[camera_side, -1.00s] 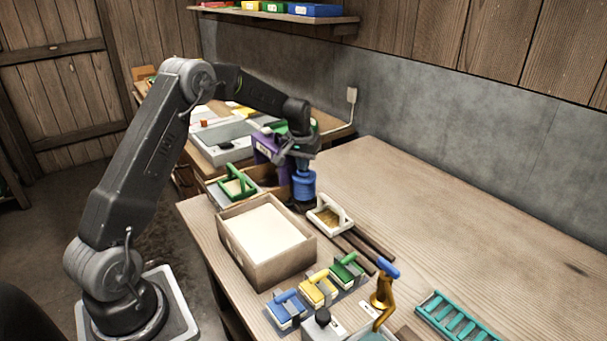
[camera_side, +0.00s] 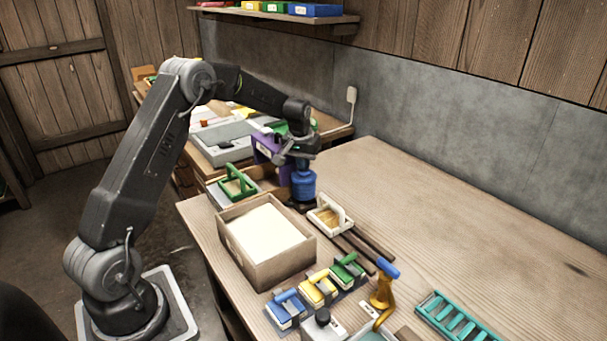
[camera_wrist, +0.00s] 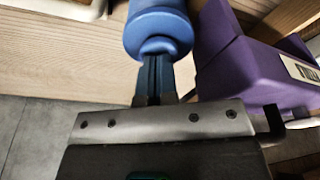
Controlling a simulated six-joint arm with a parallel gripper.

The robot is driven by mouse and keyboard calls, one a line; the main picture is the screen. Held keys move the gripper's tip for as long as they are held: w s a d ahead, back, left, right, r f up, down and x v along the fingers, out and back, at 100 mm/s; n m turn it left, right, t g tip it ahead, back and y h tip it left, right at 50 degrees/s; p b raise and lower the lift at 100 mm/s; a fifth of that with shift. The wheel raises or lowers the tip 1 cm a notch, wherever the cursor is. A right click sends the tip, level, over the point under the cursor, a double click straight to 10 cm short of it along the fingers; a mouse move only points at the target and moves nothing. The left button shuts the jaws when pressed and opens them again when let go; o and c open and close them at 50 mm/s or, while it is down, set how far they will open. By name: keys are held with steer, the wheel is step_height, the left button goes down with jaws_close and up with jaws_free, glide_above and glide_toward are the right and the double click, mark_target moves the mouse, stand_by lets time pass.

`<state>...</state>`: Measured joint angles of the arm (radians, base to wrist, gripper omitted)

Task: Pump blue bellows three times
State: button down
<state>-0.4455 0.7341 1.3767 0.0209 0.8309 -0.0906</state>
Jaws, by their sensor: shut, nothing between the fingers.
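The blue bellows (camera_side: 303,186) stands upright on a dark base at the far left part of the bench in the side view. My gripper (camera_side: 301,164) points down right above it. In the wrist view the blue bellows (camera_wrist: 158,32) is at the top centre, with a rounded knob facing my fingers. My gripper (camera_wrist: 155,72) is shut with its fingers together, and nothing is held between them. The fingertips meet or nearly meet the bellows' knob; I cannot tell if they press on it.
A purple box (camera_side: 265,148) stands close beside the gripper, and it also fills the right of the wrist view (camera_wrist: 245,62). A wooden box with pale filling (camera_side: 285,262) and a white-framed tool (camera_side: 328,216) are nearby.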

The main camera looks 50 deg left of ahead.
steer(key=shift+f, duration=0.7)
steer(key=shift+r, duration=1.15)
steer(key=shift+f, duration=0.1)
steer(key=shift+f, duration=1)
steer(key=shift+r, duration=1.1)
